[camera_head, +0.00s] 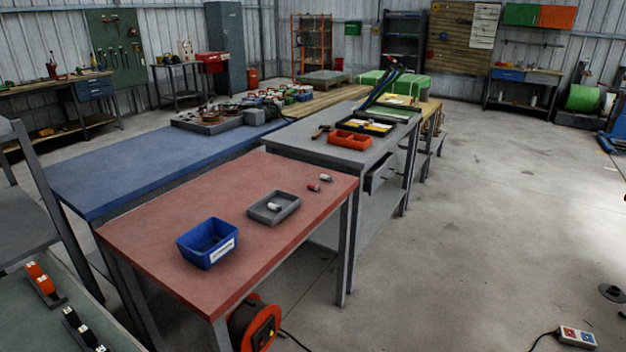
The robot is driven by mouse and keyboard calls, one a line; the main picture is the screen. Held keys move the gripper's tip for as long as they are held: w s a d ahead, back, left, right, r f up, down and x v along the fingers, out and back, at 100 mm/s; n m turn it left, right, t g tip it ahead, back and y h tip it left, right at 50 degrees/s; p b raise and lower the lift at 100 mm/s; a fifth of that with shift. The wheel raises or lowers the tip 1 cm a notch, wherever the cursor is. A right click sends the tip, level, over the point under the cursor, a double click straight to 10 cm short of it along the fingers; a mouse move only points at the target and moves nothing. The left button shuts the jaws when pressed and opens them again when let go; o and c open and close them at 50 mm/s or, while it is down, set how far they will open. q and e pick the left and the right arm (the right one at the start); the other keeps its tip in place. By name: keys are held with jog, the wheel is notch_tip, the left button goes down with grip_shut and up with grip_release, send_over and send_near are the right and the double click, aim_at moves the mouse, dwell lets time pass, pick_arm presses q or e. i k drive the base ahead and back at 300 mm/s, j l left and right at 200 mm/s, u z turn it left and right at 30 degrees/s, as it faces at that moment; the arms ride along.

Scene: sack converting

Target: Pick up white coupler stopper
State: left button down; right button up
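Two small pieces, each part red and part white, lie near the back right edge of the red-topped table (215,265): one piece (313,187) nearer and one piece (326,178) farther right. A small whitish piece (274,207) lies in the shallow grey tray (290,212) beside them. They are too small to tell which is the white coupler stopper. A blue bin (207,252) with a white label stands left of the tray, with dark contents. Neither of my grippers shows in the head view.
A blue-topped table (130,172) stands behind the red one. A grey workbench (300,142) with an orange tray (350,140) adjoins at back right. An orange cable reel (243,325) sits under the front edge. Open concrete floor (490,210) lies to the right.

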aim_at(327, 178)
jog(key=i+l+u, duration=0.1)
jog(key=u, duration=0.25)
jog(key=i+l+u, duration=0.15)
jog(key=u, duration=0.25)
jog(key=l+u, duration=0.15)
jog(key=u, duration=0.2)
jog(key=i, duration=0.05)
